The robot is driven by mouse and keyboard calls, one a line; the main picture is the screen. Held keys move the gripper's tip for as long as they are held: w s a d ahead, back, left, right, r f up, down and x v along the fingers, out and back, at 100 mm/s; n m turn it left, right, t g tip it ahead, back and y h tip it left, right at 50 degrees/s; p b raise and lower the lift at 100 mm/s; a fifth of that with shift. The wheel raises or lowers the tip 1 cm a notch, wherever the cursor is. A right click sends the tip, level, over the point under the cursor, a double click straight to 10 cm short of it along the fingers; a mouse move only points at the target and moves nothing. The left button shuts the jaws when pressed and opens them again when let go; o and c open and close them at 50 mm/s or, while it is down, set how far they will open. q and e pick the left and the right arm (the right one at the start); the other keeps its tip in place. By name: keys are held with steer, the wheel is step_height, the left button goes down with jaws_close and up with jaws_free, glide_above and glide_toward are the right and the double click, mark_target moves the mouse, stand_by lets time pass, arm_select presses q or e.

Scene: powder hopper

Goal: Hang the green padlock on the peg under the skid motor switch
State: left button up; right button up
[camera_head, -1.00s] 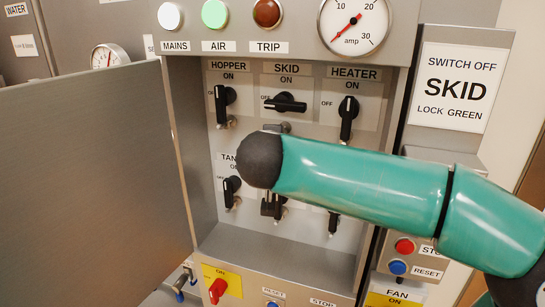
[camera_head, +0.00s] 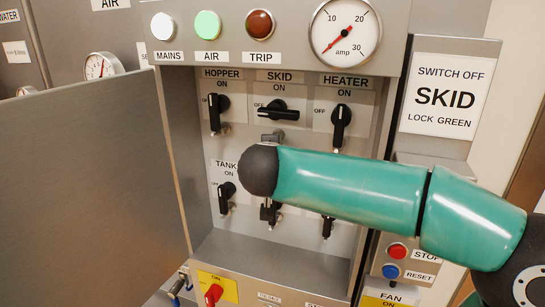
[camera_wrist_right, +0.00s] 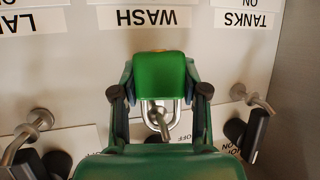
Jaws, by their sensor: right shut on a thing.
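The skid motor switch (camera_head: 278,113) is a black handle lying level, its pointer end towards OFF. Under it, a grey metal part shows above my right arm, which comes in from the right and hides the padlock and fingertips. In the right wrist view, where the panel appears upside down, my right gripper (camera_wrist_right: 160,88) is shut on the green padlock (camera_wrist_right: 160,76), one finger on each side of its body. Its silver shackle (camera_wrist_right: 145,116) points to the picture bottom, and a metal peg (camera_wrist_right: 159,118) shows within the loop. I cannot tell whether it passes through.
The hopper switch (camera_head: 214,114) and heater switch (camera_head: 340,126) stand upright either side. Other pegs (camera_wrist_right: 37,122) flank the padlock in the wrist view. An open grey door (camera_head: 95,180) stands at left. A SKID sign (camera_head: 445,98) is at right.

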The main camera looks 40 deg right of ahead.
steer(key=o, duration=1.2)
steer(key=shift+o, duration=0.2)
steer(key=v, duration=1.2)
steer(key=shift+f, duration=0.1)
